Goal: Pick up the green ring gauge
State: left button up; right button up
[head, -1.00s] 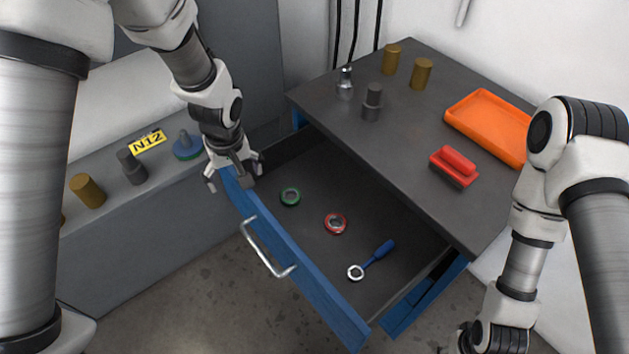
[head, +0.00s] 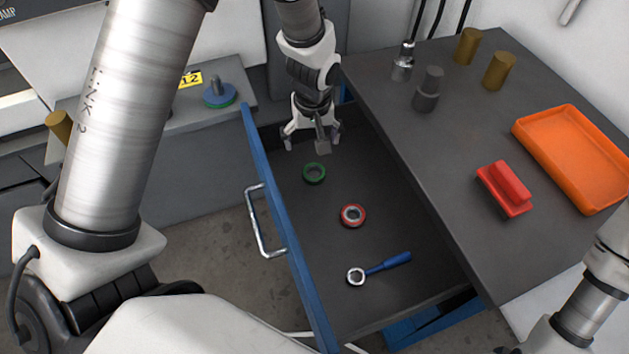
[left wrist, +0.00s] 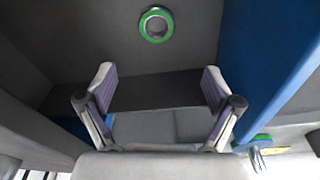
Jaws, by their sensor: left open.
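The green ring gauge (head: 314,173) lies flat on the floor of the open drawer, toward its far end. It also shows in the left wrist view (left wrist: 145,24), at the top middle, beyond the fingertips. My left gripper (head: 312,145) is over the far end of the drawer, behind the green ring and apart from it. Its two fingers (left wrist: 160,85) are spread with nothing between them. My right arm shows at the lower right of the head view, but its gripper is out of the picture.
In the drawer (head: 325,245), a red ring (head: 352,215) and a blue-handled tool (head: 388,264) lie nearer than the green ring. The cabinet top holds an orange tray (head: 570,155), a red-handled block (head: 504,188) and several cylinders. The drawer's blue front (head: 285,235) rises at the left.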

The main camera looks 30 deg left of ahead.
pick_arm(q)
jog(key=b, duration=0.2)
send_over(314, 175)
notch_tip(314, 175, down, 4)
jog(key=shift+s+d+f, duration=0.1)
jog(key=shift+s+f, duration=0.25)
jog(key=shift+f, duration=0.25)
jog(key=f, duration=0.3)
jog(key=f+b, duration=0.1)
jog(key=f, duration=0.2)
jog(key=shift+w+f, duration=0.2)
jog(key=shift+f, duration=0.05)
jog(key=shift+r, duration=0.1)
jog(key=c, duration=1.5)
pick_arm(e)
notch_tip(314, 175, down, 5)
jog(key=shift+w+d+r, duration=0.1)
jog(key=shift+r, duration=0.05)
